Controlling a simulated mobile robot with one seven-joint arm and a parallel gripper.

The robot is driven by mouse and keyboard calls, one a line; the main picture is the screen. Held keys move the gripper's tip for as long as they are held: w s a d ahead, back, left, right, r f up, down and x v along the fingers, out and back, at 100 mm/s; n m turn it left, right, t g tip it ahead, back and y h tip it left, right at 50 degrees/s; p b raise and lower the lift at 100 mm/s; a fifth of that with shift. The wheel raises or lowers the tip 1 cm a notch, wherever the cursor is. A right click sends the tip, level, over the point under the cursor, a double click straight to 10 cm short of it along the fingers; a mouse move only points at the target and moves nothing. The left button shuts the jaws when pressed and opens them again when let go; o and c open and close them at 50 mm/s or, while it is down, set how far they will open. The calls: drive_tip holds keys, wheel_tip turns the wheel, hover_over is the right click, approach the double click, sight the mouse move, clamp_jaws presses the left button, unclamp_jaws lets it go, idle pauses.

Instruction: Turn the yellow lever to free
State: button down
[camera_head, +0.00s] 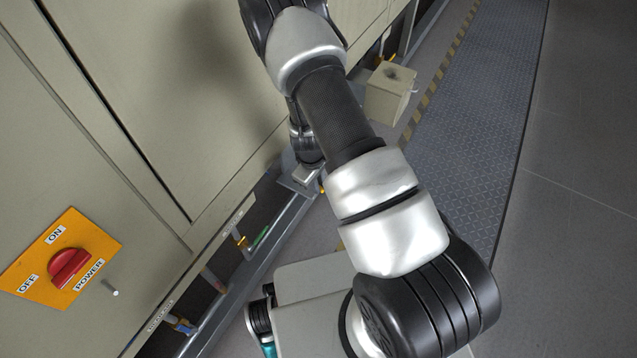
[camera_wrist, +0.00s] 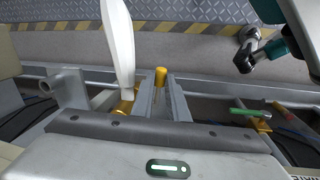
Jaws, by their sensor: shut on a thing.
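The yellow lever (camera_wrist: 160,77) shows as a short yellow end in the middle of the wrist view. My gripper (camera_wrist: 161,88) has its two grey fingers close on either side of it, shut on it. The fingers hide most of the lever, so its angle and any position marks cannot be read. In the head view my gripper (camera_head: 308,181) is low beside the machine, partly behind my arm. A small bit of yellow shows there at its tip.
A green-handled valve (camera_wrist: 250,112) lies right of my gripper in the wrist view. A pale upright piece (camera_wrist: 118,45) stands close on the left. The machine wall carries a red power switch (camera_head: 70,268). A beige box (camera_head: 388,92) stands beyond my arm. The walkway (camera_head: 480,110) is clear.

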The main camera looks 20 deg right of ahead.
drive_tip(key=shift+s+a+m+g+b, duration=0.1)
drive_tip(key=shift+a+m+g+b, duration=0.2)
drive_tip(key=shift+a+m, duration=1.1)
drive_tip(key=shift+a+m+g+b, duration=0.15)
drive_tip(key=shift+a+m+g, duration=0.15)
drive_tip(key=shift+m, duration=2.25)
drive_tip(key=shift+s+a+m+g+b, duration=0.1)
drive_tip(key=shift+a+m+g+b, duration=0.2)
drive_tip(key=shift+a+m, duration=1.1)
drive_tip(key=shift+d+m, duration=0.5)
drive_tip(key=shift+m, duration=0.15)
drive_tip(key=c, duration=1.7)
unclamp_jaws()
drive_tip(key=shift+r, duration=0.1)
wheel_tip(320, 180, up, 10)
drive_tip(key=p, duration=0.2)
drive_tip(key=shift+p, duration=0.35)
